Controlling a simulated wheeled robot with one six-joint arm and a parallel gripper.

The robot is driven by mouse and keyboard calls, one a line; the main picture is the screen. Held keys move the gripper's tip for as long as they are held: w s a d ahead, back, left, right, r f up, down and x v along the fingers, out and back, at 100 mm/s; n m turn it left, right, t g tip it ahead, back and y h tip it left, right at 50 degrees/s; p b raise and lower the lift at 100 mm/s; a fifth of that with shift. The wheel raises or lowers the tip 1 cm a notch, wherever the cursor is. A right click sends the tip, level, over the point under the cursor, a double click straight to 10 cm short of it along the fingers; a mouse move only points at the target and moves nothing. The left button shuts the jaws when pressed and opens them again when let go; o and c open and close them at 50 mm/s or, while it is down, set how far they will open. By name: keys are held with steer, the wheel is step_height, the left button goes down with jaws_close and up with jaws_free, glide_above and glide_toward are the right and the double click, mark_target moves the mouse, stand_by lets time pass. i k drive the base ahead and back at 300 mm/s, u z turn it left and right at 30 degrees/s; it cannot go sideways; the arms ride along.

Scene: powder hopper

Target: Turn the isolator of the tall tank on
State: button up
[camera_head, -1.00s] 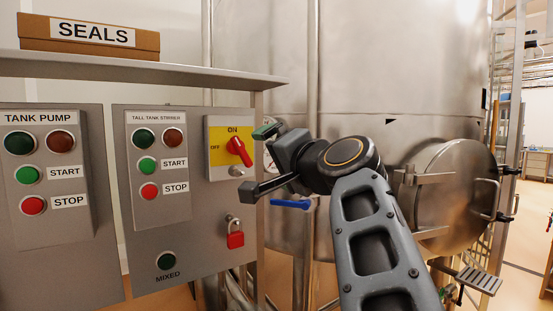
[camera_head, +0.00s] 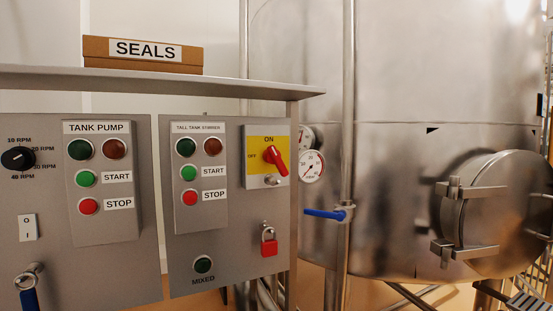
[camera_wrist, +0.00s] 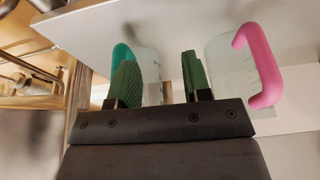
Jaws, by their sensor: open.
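The isolator is a red rotary handle (camera_head: 275,158) on a yellow plate (camera_head: 255,177) marked ON at the top and OFF at the left. It sits on the tall tank stirrer cabinet (camera_head: 230,245). The handle lies on a slant, from upper left to lower right; I cannot tell which mark it points to. A red padlock (camera_head: 268,242) hangs below it, apart from the handle. My gripper (camera_wrist: 160,78) shows only in the wrist view, with its green-padded fingers apart and nothing between them. The isolator does not show in that view.
A blue-handled valve (camera_head: 325,213) on a pipe and a gauge (camera_head: 312,167) stand right of the isolator. A shelf (camera_head: 220,86) with a SEALS box (camera_head: 140,55) is above. Jugs with a teal handle (camera_wrist: 121,55) and a pink handle (camera_wrist: 262,65) show behind my fingers.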

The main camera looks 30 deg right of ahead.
mark_target(271, 156)
steer(key=u, duration=1.3)
steer(key=k, duration=0.45)
steer(key=z, duration=0.5)
